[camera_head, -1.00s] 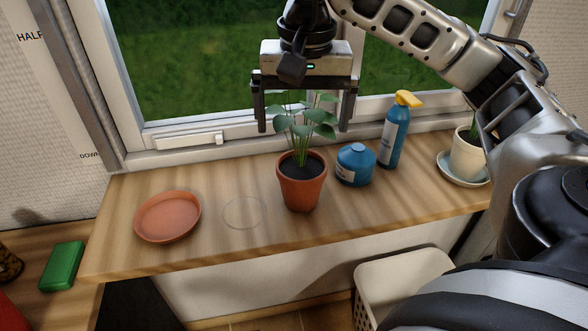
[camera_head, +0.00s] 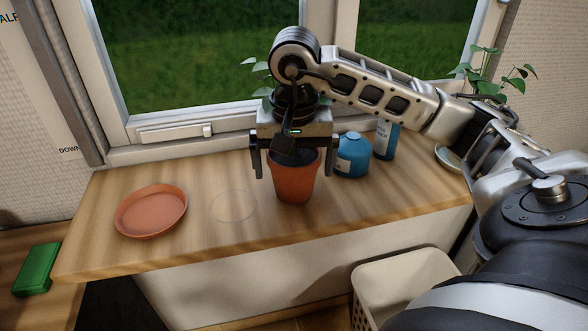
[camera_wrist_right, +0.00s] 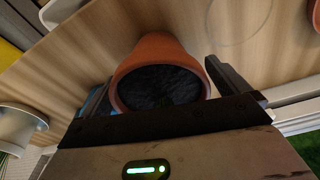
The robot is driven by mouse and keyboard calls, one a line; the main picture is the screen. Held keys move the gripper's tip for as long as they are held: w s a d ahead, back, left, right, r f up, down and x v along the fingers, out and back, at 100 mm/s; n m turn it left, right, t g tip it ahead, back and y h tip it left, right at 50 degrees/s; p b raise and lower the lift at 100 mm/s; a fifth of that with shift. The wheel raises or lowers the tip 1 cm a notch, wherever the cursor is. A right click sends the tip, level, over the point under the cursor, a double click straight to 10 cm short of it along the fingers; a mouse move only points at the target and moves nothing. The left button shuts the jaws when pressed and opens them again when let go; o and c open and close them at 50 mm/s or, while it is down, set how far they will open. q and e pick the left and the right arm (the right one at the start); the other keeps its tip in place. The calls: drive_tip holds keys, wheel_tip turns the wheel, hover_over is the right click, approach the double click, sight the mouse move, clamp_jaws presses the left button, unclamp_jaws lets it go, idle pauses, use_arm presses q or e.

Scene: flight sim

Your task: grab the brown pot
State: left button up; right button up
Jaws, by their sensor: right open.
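The brown pot (camera_head: 295,183) is a terracotta plant pot standing on the wooden sill shelf in the head view. My right gripper (camera_head: 293,174) is open around its upper part, with one finger at each side of the rim. In the right wrist view the pot (camera_wrist_right: 160,52) shows its rim and dark soil between the two fingers (camera_wrist_right: 165,88). Contact cannot be made out. Leaves of its plant show behind my wrist in the head view; the rest is hidden. My left gripper is not in view.
Close right of the pot stand a round blue container (camera_head: 352,156) and a blue bottle (camera_head: 385,140), partly covered by my arm. An empty terracotta saucer (camera_head: 150,211) and a clear disc (camera_head: 233,206) lie left. A green block (camera_head: 37,269) lies lower left. The window is behind.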

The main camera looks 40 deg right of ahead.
drive_tip(key=shift+f, duration=0.75)
drive_tip(key=c, duration=1.3)
drive_tip(key=shift+w, duration=0.1)
drive_tip(key=shift+r, duration=0.2)
